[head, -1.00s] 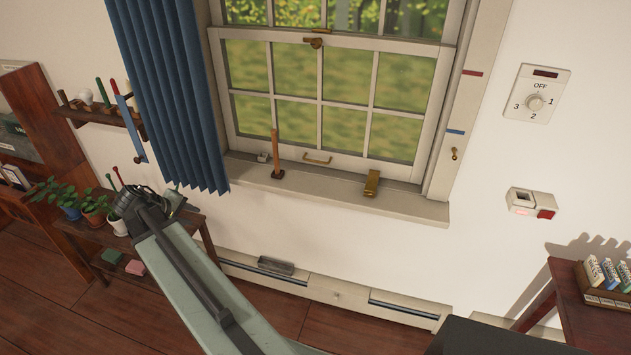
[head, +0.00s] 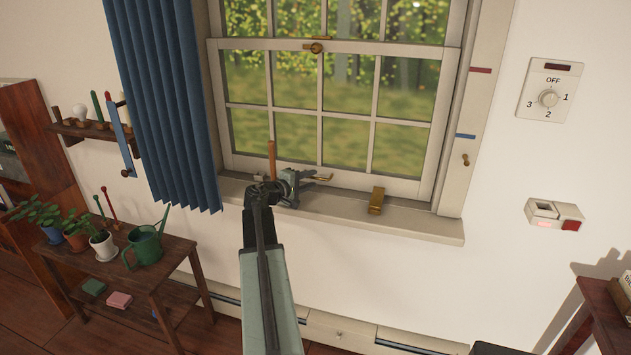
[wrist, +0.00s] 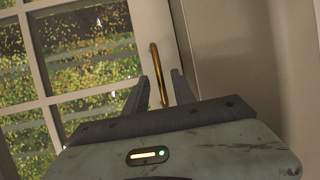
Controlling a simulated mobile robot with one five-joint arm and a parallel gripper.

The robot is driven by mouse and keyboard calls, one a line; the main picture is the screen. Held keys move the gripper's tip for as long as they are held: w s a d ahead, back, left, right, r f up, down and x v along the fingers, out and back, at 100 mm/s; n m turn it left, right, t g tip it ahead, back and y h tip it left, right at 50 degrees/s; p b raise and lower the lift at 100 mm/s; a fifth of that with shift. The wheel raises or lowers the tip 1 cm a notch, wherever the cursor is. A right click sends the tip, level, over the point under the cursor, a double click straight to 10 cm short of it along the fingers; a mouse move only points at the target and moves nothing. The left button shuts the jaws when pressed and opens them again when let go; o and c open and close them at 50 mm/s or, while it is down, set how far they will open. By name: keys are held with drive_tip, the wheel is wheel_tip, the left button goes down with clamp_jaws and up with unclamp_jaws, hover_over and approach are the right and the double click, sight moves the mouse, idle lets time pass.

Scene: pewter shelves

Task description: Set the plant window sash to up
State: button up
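The lower window sash (head: 400,184) is a white framed pane of several lights, and its bottom rail sits down near the sill. Its brass pull handle (wrist: 154,66) shows upright in the wrist view, between my fingertips. In the head view my gripper covers the handle. My gripper (head: 318,178) is at the bottom rail; it also shows in the wrist view (wrist: 154,88) with its two fingers apart on either side of the handle. Whether either finger touches it I cannot tell. A brass latch (head: 316,48) sits at the sash's top rail.
A wooden stick (head: 272,157) stands on the sill just left of my gripper. A blue curtain (head: 165,100) hangs at left. Plants and a green watering can (head: 145,247) stand on a low table (head: 175,249).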

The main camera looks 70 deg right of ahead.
drive_tip(key=x, duration=0.3)
drive_tip(key=shift+w, duration=0.1)
drive_tip(key=shift+a, duration=0.1)
drive_tip(key=shift+c, duration=0.3)
clamp_jaws()
idle(0.8)
